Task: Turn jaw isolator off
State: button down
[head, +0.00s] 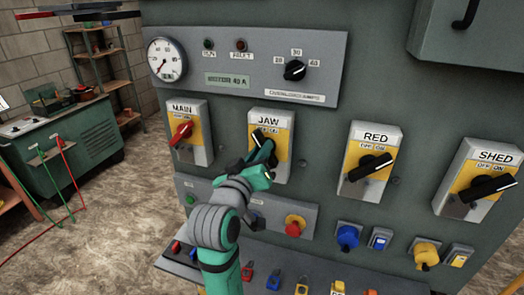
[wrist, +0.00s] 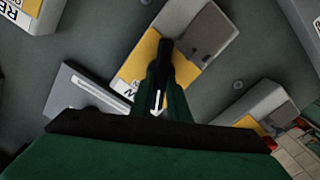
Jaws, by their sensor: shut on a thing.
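The JAW isolator (head: 283,119) is a light grey box with a yellow plate and OFF and ON marks, in the middle of the cabinet front in the head view. Its black handle (head: 257,134) tilts up and to the left, partly hidden by my gripper. My gripper (head: 266,150) is shut on this handle. In the wrist view the black handle (wrist: 165,55) stands between my gripper's fingers (wrist: 158,90), in front of the isolator's yellow plate (wrist: 138,62).
The MAIN isolator (head: 190,132) with a red handle is to the left. The RED isolator (head: 371,161) and SHED isolator (head: 480,180) are to the right, their black handles slanting up to the right. A red push button (head: 295,225) sits below.

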jog(key=shift+f+n, duration=0.1)
jog(key=shift+n, duration=1.4)
jog(key=c, duration=1.7)
grip_release()
jog(key=shift+a, duration=0.15)
jog(key=v, duration=1)
jog(key=shift+s, duration=0.4)
